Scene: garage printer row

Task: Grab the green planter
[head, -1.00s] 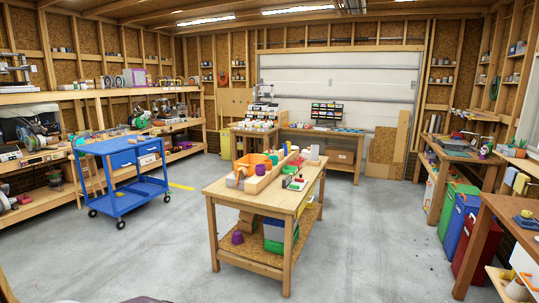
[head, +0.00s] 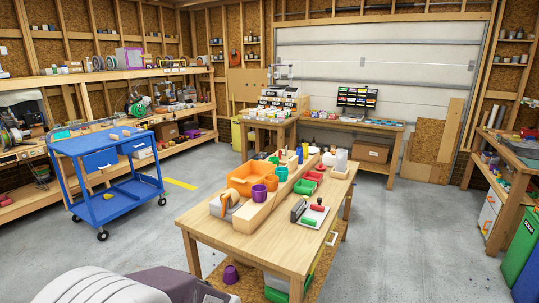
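I cannot make out a green planter for certain. A purple cup (head: 259,194) stands by an orange bin (head: 246,179) on the same table. A dark pot-like thing (head: 41,173) stands on the lower shelf at the far left, too small to tell its colour. Neither of my grippers shows in the head view.
A blue cart (head: 112,205) stands at left. A purple pot (head: 231,274) sits on the table's lower shelf. A pale, rounded thing (head: 95,287) fills the bottom left edge. A green bin (head: 522,250) stands at right. Floor between cart and table is clear.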

